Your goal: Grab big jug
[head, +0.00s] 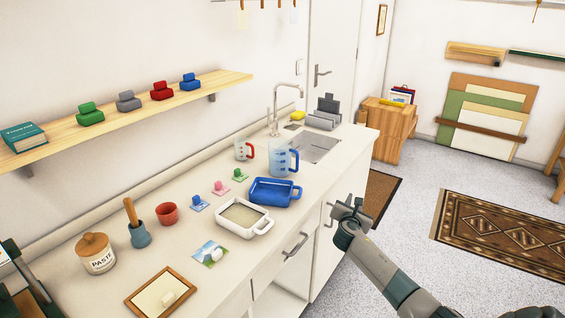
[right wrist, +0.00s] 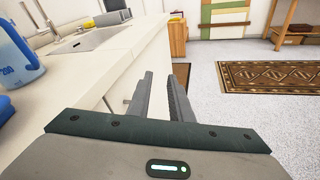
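The big jug (head: 283,160) is clear with blue markings and a blue handle on its right side. It stands upright on the counter, between the blue tray and the sink. Its blue handle and part of its body (right wrist: 12,55) show at the left edge of the right wrist view. A smaller clear jug with a red handle (head: 244,149) stands behind it to the left. My right gripper (head: 350,207) is off the counter's front edge, to the right of and nearer than the big jug. Its fingers (right wrist: 164,78) are apart with nothing between them. My left gripper cannot be made out.
The blue tray (head: 273,199) sits just in front of the big jug, with a white tray (head: 222,218) nearer. The sink (head: 316,147) and faucet lie beyond. Cupboard fronts with handles (head: 296,246) drop below the counter edge. The floor right of the counter is open.

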